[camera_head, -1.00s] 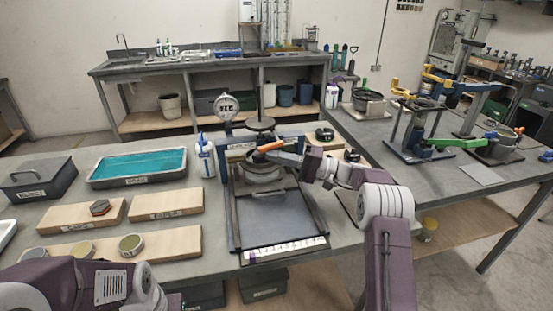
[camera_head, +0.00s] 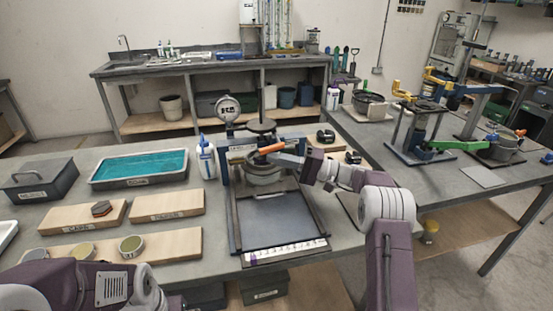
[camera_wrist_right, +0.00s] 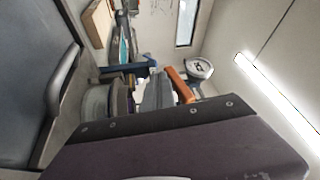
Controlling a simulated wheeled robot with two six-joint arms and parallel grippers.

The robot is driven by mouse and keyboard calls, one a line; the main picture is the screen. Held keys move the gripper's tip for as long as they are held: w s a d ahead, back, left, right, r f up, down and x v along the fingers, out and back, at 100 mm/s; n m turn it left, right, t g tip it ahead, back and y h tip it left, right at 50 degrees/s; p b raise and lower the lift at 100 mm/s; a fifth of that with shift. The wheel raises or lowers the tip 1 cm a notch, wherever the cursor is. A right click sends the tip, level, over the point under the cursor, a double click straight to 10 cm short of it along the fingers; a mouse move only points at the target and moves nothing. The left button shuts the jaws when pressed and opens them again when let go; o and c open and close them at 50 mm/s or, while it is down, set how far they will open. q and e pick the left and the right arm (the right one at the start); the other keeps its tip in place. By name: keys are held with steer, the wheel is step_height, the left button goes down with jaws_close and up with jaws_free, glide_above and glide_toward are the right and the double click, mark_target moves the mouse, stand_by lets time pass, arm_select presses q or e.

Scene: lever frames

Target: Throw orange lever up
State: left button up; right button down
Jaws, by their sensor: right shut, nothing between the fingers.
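The orange lever (camera_head: 268,148) is a short rounded bar on the press-like device with the dial on the near table. It slants up to the right in the head view. My right gripper (camera_head: 282,157) reaches in from the right, shut and empty, with its fingers close by the lever's right part. Whether they touch cannot be told. In the right wrist view the orange lever (camera_wrist_right: 181,84) lies just beside the grey fingers (camera_wrist_right: 158,90), not between them. My left arm shows at the lower left; its gripper is out of view.
A round dial (camera_head: 228,109) and a dark round plate (camera_head: 261,126) stand above the lever. A white bottle (camera_head: 206,158) and a teal-filled tray (camera_head: 140,168) are to the left. Wooden boards (camera_head: 165,205) lie in front. A green-armed device (camera_head: 455,144) stands on the right table.

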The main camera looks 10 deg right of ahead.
stand_by(0.4)
steer(key=v, duration=0.9)
steer(key=shift+d, duration=0.1)
